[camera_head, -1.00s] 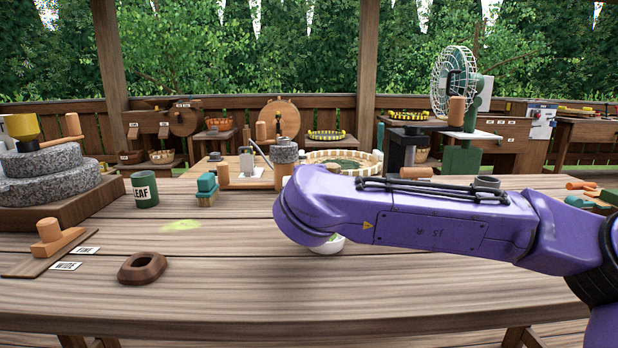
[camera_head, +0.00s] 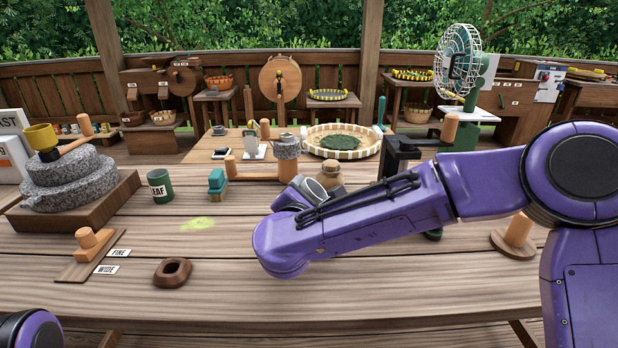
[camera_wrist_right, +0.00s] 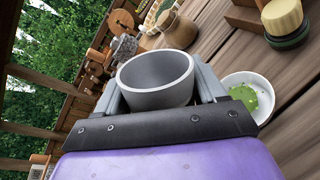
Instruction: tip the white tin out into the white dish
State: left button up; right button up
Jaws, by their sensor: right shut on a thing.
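The tin, pale grey in these views, is held between the fingers of my right gripper (camera_wrist_right: 160,88). In the right wrist view the tin (camera_wrist_right: 156,80) shows its round open mouth and a bare grey inner wall; its bottom is hidden. In the head view the tin's rim (camera_head: 313,188) shows just past the end of my right arm, tilted. The white dish (camera_wrist_right: 262,83) stands on the table beside the gripper in the right wrist view, with green matter in it. In the head view my right arm hides the dish. My left gripper is out of view.
A green smear (camera_head: 198,223) lies on the table. A brown wooden ring (camera_head: 172,272), a LEAF tin (camera_head: 160,187), a teal brush (camera_head: 217,184) and a stone mill (camera_head: 70,185) stand to the left. A tan jar (camera_head: 331,173) stands behind the tin. The front middle is clear.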

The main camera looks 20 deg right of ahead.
jog(key=shift+r+n+p, duration=0.4)
jog(key=shift+r+p, duration=0.1)
jog(key=shift+p, duration=0.1)
jog(key=shift+d+f+n+h+b, duration=0.1)
jog(key=shift+f+n+h+b, duration=0.4)
jog(key=shift+n, duration=0.3)
jog(key=shift+s+d+n+t+h, duration=0.1)
jog(key=shift+n+t+h, duration=0.25)
jog(key=shift+n, duration=0.55)
jog(key=shift+d+f+n+b, duration=0.2)
jog(key=shift+n+b, duration=0.25)
jog(key=shift+n, duration=0.35)
jog(key=shift+d+f+n+t+h, duration=0.15)
jog(key=shift+n+t+h, duration=0.1)
jog(key=shift+n, duration=0.45)
notch_tip(320, 180, up, 3)
jog(key=shift+f+p, duration=0.2)
jog(key=shift+p, duration=0.4)
jog(key=shift+r+p, duration=0.6)
jog(key=shift+r, duration=0.85)
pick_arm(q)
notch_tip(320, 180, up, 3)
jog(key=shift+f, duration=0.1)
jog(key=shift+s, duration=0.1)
pick_arm(e)
jog(key=shift+s+f, duration=0.1)
